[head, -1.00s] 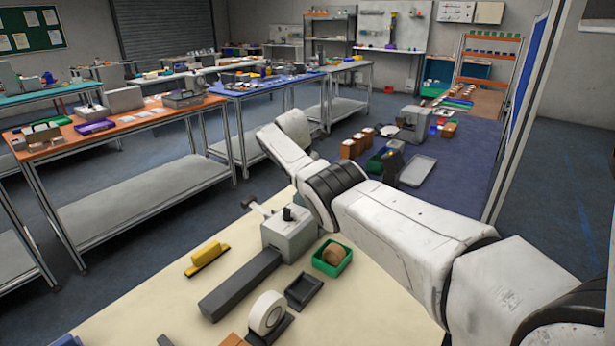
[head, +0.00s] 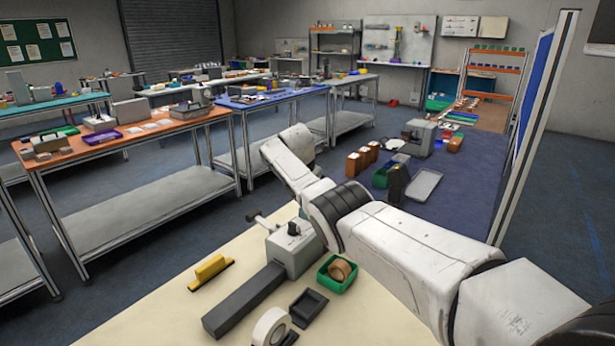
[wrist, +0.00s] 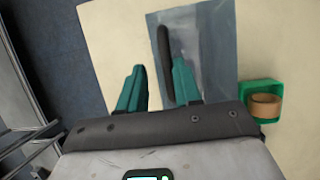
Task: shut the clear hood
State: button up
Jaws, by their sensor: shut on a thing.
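The wrist view shows a bluish see-through panel (wrist: 215,40) over the cream tabletop, which looks like the clear hood. A dark bar-like handle (wrist: 163,45) runs along it. My gripper (wrist: 158,68) has teal fingers on either side of the handle's near part, and it is shut on this handle. In the head view my arm's end links hide my gripper, and I cannot make out the hood there. A grey box unit (head: 295,252) with a long dark grey block (head: 243,302) in front stands on the cream table.
A green bin (head: 332,288) with a brown tape roll is right of the box unit. A black tray (head: 307,307), a white tape roll (head: 270,328) and a yellow-handled tool (head: 209,269) lie nearby. Other benches stand beyond the floor aisle.

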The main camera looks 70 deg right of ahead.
jog(key=v, duration=1)
jog(key=shift+r, duration=0.25)
jog(key=shift+f, duration=0.1)
